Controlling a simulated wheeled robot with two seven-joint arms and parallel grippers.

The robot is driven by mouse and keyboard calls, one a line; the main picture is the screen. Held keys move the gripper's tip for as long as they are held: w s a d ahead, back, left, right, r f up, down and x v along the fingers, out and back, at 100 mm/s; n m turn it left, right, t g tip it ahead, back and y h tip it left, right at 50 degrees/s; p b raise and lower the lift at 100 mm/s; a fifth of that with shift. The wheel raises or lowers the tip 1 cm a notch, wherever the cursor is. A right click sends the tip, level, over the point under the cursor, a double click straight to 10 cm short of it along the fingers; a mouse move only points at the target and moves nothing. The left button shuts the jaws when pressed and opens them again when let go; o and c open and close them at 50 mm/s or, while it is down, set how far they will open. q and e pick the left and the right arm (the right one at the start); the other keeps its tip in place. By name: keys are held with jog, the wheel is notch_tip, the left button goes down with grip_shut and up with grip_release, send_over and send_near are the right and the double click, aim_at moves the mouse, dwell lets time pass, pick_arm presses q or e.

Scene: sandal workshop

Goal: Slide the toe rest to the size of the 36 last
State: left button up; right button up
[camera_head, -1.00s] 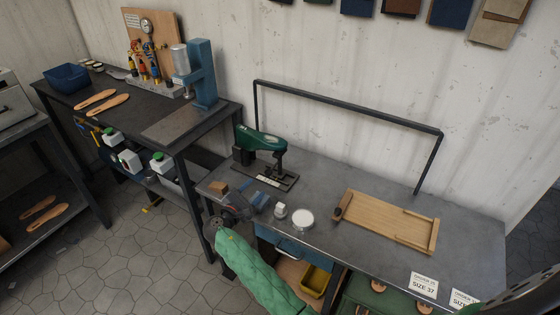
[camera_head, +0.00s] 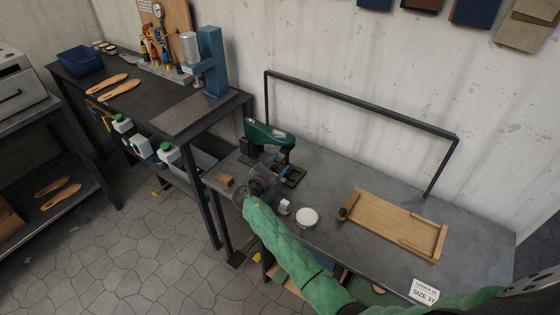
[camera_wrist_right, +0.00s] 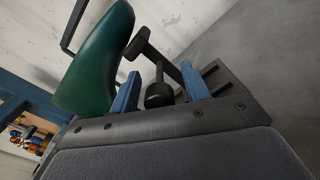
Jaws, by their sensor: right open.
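My right gripper (camera_head: 266,177) is open at the front of this base. In the right wrist view its two blue fingers (camera_wrist_right: 160,88) stand either side of a dark rounded knob (camera_wrist_right: 158,95), with gaps and no clear contact. I cannot tell whether this knob is the toe rest. A slotted dark plate (camera_wrist_right: 232,95) lies beyond the fingers. No last marked 36 can be made out. My left gripper is out of view.
A brown block (camera_head: 224,180), a small white item (camera_head: 285,206) and a round white dish (camera_head: 307,217) lie near my right arm. A wooden tray (camera_head: 390,222) is to the right. A "SIZE 37" card (camera_head: 425,291) is at the front edge.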

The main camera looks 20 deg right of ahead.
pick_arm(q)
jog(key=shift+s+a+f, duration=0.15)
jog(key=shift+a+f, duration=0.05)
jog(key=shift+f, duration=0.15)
pick_arm(e)
jog(key=shift+w+d, duration=0.3)
jog(key=shift+d, duration=0.1)
